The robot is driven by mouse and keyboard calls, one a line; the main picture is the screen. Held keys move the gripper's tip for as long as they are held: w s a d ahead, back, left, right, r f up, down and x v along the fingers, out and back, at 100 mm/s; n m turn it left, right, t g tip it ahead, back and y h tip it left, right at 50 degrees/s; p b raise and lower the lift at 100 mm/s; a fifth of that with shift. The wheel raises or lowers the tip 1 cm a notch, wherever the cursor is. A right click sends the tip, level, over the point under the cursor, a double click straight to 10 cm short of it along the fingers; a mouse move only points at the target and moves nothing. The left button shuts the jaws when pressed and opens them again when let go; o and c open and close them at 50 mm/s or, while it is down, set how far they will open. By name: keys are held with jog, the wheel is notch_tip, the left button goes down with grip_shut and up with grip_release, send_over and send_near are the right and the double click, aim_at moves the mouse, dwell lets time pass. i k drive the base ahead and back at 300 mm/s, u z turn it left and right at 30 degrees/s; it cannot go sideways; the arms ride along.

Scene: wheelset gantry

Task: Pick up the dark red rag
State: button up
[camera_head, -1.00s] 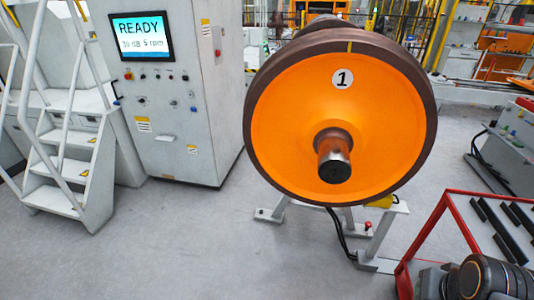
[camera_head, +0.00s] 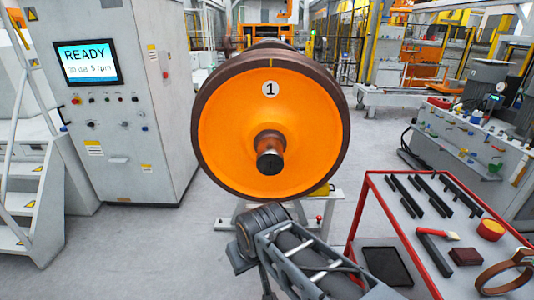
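A small dark red-brown square, which looks like the folded rag (camera_head: 465,256), lies on the red-rimmed cart (camera_head: 362,203) at the lower right. It lies apart from the things around it. Part of my arm crosses the bottom middle of the view, to the left of the cart's top. My gripper itself does not show, so I cannot see whether it is open or shut.
Around the rag are a brush (camera_head: 436,243), a red and yellow round item (camera_head: 491,229), a brown ring (camera_head: 505,274), several black bars and a black tray (camera_head: 388,266). The orange wheel (camera_head: 225,135) stands behind my arm. Grey floor is open at left.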

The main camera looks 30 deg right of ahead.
aim_at(465, 256)
jog(key=k, duration=0.65)
jog(key=z, duration=1.05)
jog(key=i, duration=1)
jog(key=k, duration=0.5)
jog(key=u, duration=0.45)
jog(key=i, duration=0.45)
jog(key=z, duration=1.6)
